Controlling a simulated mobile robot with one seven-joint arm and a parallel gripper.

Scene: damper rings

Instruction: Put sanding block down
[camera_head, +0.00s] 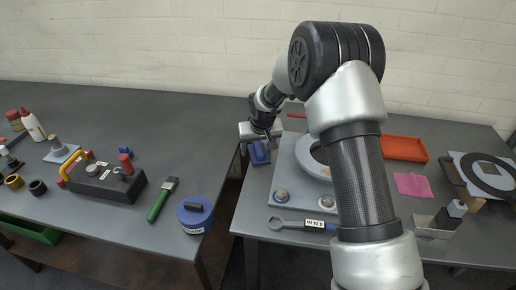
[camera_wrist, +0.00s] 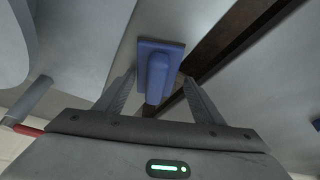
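The blue sanding block (camera_head: 259,154) lies at the left edge of the right bench, beside the grey plate. In the wrist view, the sanding block (camera_wrist: 159,72) shows its flat base and raised handle, with the handle toward my gripper. My gripper (camera_wrist: 158,79) is open, its two fingers apart on either side of the handle with visible gaps. In the head view my gripper (camera_head: 260,143) is just above and behind the block. The fingertips are hard to make out there. The exact contact under the block is hidden.
The grey plate (camera_head: 262,213) with a ring and bolts is right of the block. A gap separates this bench from the left bench, which holds a blue tin (camera_head: 194,215) and brush (camera_head: 162,199). An orange tray (camera_head: 403,149) is further right.

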